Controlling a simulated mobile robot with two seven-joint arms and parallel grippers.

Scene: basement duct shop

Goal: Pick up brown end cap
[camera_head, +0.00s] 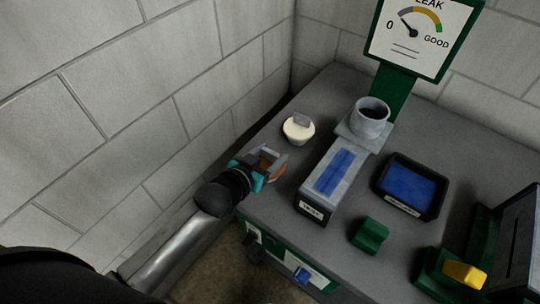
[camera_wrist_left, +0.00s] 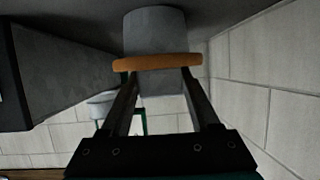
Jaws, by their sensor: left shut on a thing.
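The brown end cap (camera_head: 275,173) is at the left edge of the grey bench, partly hidden by my left gripper (camera_head: 265,163). In the left wrist view the end cap (camera_wrist_left: 158,62) shows as an orange-brown band across the tips of my left gripper (camera_wrist_left: 161,76). The gripper is shut on the end cap. Grey shapes show above and below the band, and I cannot tell how much of them belongs to the cap. I cannot tell whether the cap touches the bench. My right gripper is not in view.
On the bench (camera_head: 285,205) stand a cream cap (camera_head: 298,130) with a grey tab, a grey fixture (camera_head: 330,180) with a blue strip, a grey cup-shaped port (camera_head: 370,125), a blue-lined black tray (camera_head: 435,208) and a green block (camera_head: 369,236). A block wall (camera_head: 150,110) rises close at left.

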